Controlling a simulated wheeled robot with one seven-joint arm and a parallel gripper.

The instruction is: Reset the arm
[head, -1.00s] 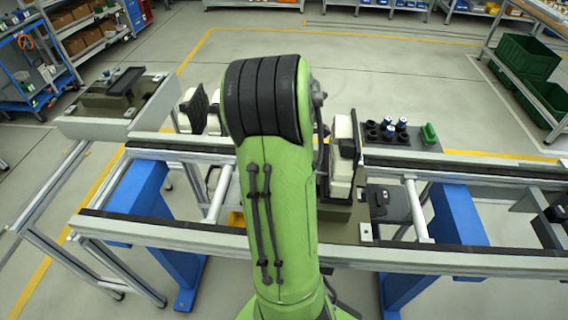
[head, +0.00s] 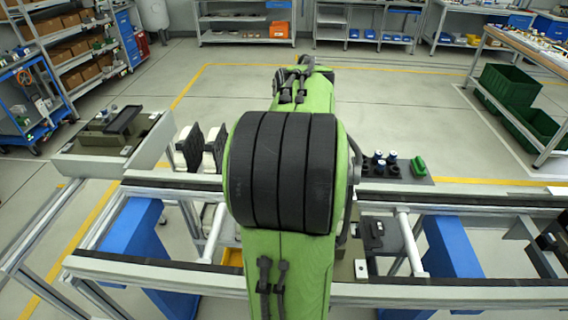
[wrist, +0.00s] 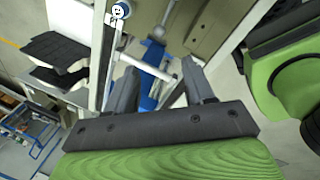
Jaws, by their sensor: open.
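My green arm with a wide black-ringed joint fills the middle of the head view and hides part of the line behind it. My gripper is hidden in the head view. In the wrist view my gripper (wrist: 157,85) is open, with two dark fingers apart and nothing seen between them. Metal rails and a blue support lie beyond the fingers, and another green part of my arm shows at the right.
The pallet line's front rail (head: 170,271) crosses below my arm. Green bins (head: 510,85) stand far right.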

